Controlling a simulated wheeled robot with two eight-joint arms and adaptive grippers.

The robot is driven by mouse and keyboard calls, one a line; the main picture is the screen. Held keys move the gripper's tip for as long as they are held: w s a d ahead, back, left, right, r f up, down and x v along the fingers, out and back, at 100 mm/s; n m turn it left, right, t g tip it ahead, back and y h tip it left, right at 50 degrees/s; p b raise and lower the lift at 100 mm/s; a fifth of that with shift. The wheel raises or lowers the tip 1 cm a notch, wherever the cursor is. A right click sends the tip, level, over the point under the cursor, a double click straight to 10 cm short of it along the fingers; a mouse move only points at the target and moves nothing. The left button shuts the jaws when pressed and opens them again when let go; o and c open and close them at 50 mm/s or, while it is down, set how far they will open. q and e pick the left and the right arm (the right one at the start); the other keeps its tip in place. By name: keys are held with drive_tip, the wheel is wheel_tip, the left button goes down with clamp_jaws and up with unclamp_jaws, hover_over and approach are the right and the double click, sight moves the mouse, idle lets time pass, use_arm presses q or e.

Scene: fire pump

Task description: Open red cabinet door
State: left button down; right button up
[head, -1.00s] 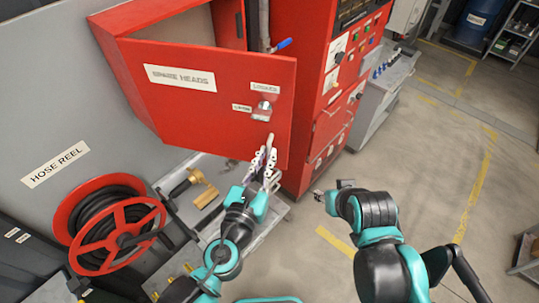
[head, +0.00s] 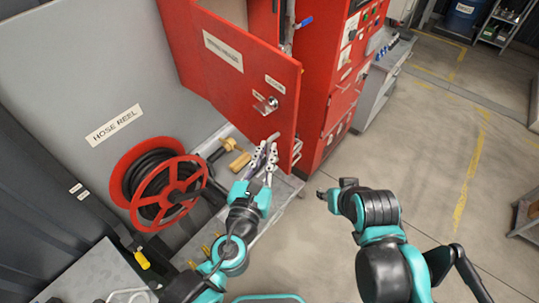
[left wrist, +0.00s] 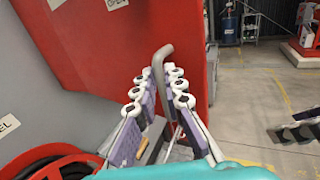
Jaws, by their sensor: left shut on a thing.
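The red cabinet door (head: 238,75), labelled for spare heads, stands partly open at the upper middle of the head view, with a dark gap above and behind its top edge. A silver latch (head: 267,105) is on its face. My left gripper (head: 265,150) is at the door's lower free edge. In the left wrist view, the red panel (left wrist: 95,50) fills the upper left, and my left gripper's fingers (left wrist: 160,90) close around a grey bent handle (left wrist: 161,62). My right gripper (head: 328,192) hangs apart over the floor; its jaws are too small to read.
A red hose reel (head: 165,195) is on the grey wall at left. A low grey platform with brass fittings (head: 238,160) lies below the door. The red pump control cabinet (head: 325,90) stands right behind the door. The floor (head: 420,150) at right is clear.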

use_arm(q)
drive_tip(key=shift+w+a+r, duration=0.1)
drive_tip(key=shift+a, duration=0.45)
drive_tip(key=shift+d, duration=0.1)
